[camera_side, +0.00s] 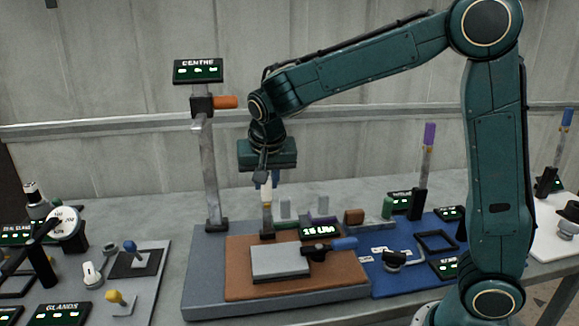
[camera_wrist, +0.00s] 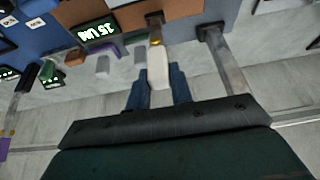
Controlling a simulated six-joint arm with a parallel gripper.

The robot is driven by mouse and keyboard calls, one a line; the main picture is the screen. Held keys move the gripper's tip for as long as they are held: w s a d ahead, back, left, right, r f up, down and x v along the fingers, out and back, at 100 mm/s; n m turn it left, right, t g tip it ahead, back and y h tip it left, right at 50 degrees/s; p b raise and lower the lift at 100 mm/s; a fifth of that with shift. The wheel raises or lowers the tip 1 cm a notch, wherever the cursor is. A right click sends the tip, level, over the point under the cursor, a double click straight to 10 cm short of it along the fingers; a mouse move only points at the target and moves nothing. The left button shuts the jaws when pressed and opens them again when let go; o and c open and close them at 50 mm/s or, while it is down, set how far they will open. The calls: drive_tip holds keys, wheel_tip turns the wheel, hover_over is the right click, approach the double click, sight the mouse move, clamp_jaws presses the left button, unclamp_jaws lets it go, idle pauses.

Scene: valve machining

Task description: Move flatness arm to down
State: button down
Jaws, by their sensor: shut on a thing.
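The flatness arm, as I take it, is a lever with a pale white handle (camera_wrist: 158,70) and a brass-coloured collar on a dark pivot. It stands upright at the back edge of the brown board in the side view, where its lower part (camera_side: 267,217) shows below my gripper (camera_side: 266,184). In the wrist view the blue fingers of my gripper (camera_wrist: 160,90) sit on both sides of the white handle, shut on it. The handle's upper end is hidden by the gripper. The arm's label is not readable.
A grey block (camera_side: 280,262) lies on the brown board (camera_side: 240,285), beside a blue-handled lever (camera_side: 345,243) lying flat. A tall post with an orange handle (camera_side: 225,102) stands close left of my gripper. A display (camera_side: 320,231) and small blocks stand right of the lever.

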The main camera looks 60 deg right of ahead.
drive_tip(key=shift+s+a+f, duration=0.3)
drive_tip(key=shift+s+a, duration=0.35)
drive_tip(key=shift+s, duration=0.05)
drive_tip(key=shift+s+a, duration=0.1)
drive_tip(key=shift+s+a+f, duration=0.45)
drive_tip(key=shift+s+a, duration=0.2)
drive_tip(key=shift+s+a+f, duration=0.45)
drive_tip(key=shift+s+a, duration=0.2)
drive_tip(key=shift+a, duration=0.1)
drive_tip(key=shift+s+a+f, duration=0.55)
drive_tip(key=shift+s+f, duration=0.05)
drive_tip(key=shift+f, duration=0.1)
drive_tip(key=shift+s+a+f, duration=0.55)
drive_tip(key=shift+f, duration=0.15)
